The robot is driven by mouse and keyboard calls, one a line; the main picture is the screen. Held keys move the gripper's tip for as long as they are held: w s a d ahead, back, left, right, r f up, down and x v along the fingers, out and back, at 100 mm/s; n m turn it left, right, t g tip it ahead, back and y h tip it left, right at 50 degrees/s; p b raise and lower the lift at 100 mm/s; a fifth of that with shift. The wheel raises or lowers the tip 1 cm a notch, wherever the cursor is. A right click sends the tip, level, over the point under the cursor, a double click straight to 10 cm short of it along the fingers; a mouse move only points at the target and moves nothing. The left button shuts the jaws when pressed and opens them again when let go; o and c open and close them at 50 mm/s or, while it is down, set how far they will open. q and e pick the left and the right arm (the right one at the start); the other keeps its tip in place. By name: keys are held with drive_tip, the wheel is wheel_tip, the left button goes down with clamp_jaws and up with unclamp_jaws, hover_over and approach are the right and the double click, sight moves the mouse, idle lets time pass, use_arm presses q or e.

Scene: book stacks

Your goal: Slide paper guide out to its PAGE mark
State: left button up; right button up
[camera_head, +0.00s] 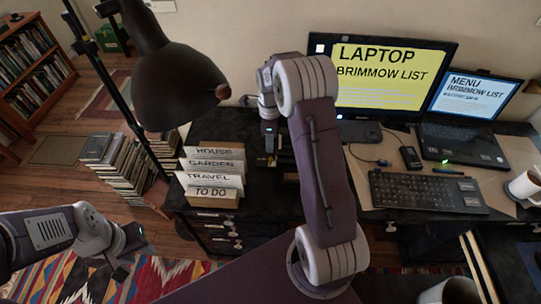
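I cannot make out the paper guide or a PAGE mark in the head view. My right arm rises through the middle and hides part of the desk. My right gripper (270,142) points down over the back of the desk, right of the card dividers; its fingers are too small to judge. A dark object beside it is mostly covered by my arm, and I cannot tell what it is. My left gripper (122,262) hangs at the lower left over the rug, away from the desk, and its finger opening is unclear.
Dividers (212,178) labelled HOUSE, GARDEN, TRAVEL and TO DO stand on the desk's left. A black lamp (178,80) hangs above. A monitor (392,75), laptop (465,145), keyboard (425,190) and mug (525,186) crowd the right. Stacked books (120,165) stand on the floor.

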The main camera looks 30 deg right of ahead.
sight(271, 158)
drive_tip(key=shift+s+d+f, duration=0.1)
drive_tip(key=shift+d+f, duration=0.1)
drive_tip(key=shift+f, duration=0.05)
wheel_tip(271, 158, down, 9)
drive_tip(key=shift+r, duration=0.2)
clamp_jaws()
idle(1.3)
